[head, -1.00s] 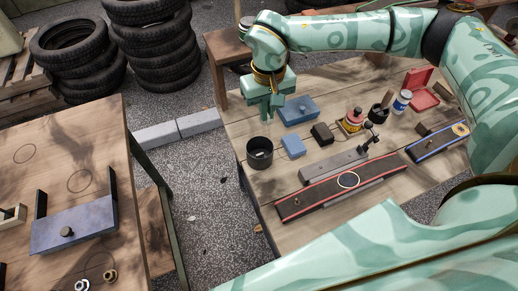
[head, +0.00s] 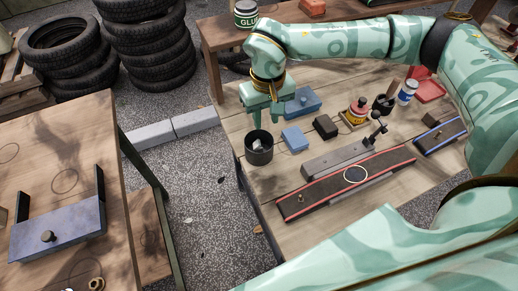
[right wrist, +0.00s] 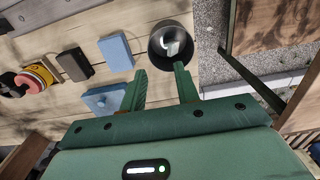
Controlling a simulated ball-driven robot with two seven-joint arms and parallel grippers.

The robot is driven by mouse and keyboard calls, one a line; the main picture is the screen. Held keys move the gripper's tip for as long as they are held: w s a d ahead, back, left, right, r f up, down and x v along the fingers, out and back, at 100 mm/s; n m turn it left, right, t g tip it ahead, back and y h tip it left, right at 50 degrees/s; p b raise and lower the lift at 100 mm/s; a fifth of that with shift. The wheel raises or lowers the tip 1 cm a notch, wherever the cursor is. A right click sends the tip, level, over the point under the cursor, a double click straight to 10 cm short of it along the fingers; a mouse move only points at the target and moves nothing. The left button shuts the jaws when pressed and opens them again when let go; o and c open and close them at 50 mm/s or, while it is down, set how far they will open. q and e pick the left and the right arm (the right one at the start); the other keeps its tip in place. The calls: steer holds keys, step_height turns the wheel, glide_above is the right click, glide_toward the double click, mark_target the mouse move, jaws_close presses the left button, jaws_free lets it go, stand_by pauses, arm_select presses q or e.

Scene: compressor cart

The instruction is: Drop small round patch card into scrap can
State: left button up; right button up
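The scrap can (head: 259,156) is a small black open can at the left end of the far workbench; it also shows in the right wrist view (right wrist: 157,52). Light grey and white pieces lie inside it; I cannot tell whether the small round patch card is among them. My right gripper (head: 267,121) is just behind and above the can. In the right wrist view its two fingers (right wrist: 160,82) stand apart with nothing visible between them, and the can lies beyond the tips. My left gripper is not in view.
Blue boxes (head: 294,138), a dark block (head: 325,126) and a red-and-yellow tin (head: 356,112) stand right of the can. A red-edged belt strip (head: 320,191) with a pale ring lies in front. A gap separates the left table (head: 100,140) from the workbench.

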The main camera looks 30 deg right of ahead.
step_height(320, 180, up, 16)
steer(key=p, duration=0.4)
steer(key=shift+r, duration=0.15)
stand_by(0.4)
